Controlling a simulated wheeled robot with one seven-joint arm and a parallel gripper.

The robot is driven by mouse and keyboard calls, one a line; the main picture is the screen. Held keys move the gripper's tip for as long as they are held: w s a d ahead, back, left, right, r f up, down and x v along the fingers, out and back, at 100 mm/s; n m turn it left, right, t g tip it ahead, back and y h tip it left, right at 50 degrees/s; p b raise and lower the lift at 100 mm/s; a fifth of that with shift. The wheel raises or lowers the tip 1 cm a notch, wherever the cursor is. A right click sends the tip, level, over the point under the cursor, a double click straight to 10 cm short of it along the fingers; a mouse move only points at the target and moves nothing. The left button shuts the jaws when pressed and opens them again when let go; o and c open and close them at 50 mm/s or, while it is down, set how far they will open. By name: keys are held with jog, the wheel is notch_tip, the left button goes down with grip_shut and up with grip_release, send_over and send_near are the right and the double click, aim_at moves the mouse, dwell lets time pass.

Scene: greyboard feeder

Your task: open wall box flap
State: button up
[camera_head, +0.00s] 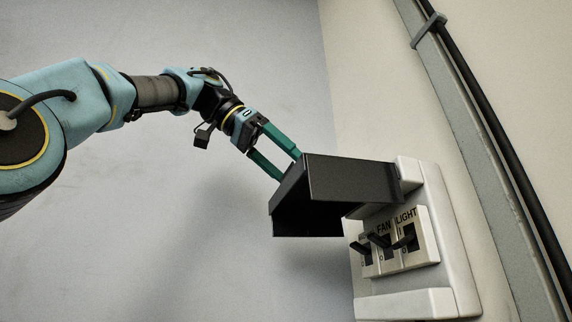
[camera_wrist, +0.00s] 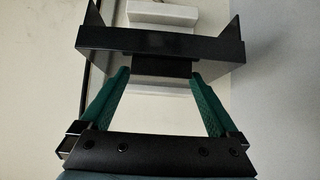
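The wall box (camera_head: 463,262) is a pale housing on the wall at the right of the head view. Its dark flap (camera_head: 345,180) is raised and sticks out from the box above the switches. In the wrist view, the flap (camera_wrist: 160,42) spans the upper middle, with a dark tab (camera_wrist: 163,67) at its near edge. My gripper (camera_head: 290,168) has two green fingers reaching the flap's outer edge. In the wrist view, the fingertips of my gripper (camera_wrist: 159,74) are well apart, one on each side of the tab. Whether they touch it is unclear.
Black switches (camera_head: 380,241) labelled FAN and LIGHT show below the flap. A grey conduit (camera_head: 455,100) and a black cable (camera_head: 490,115) run down the wall to the right of the box. The space left of and below the flap is clear.

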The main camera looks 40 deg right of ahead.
jog(key=shift+w, duration=0.1)
dwell(0.3)
jog(key=shift+w+a+r, duration=0.5)
jog(key=shift+w+a, duration=0.45)
jog(key=shift+a, duration=1.5)
jog(key=shift+w+a+r, duration=0.55)
jog(key=shift+w+a, duration=0.4)
jog(key=shift+a, duration=1.55)
jog(key=shift+w+a+r, duration=0.5)
jog(key=shift+w+a, duration=0.45)
jog(key=shift+a, duration=1.5)
jog(key=shift+s, duration=0.15)
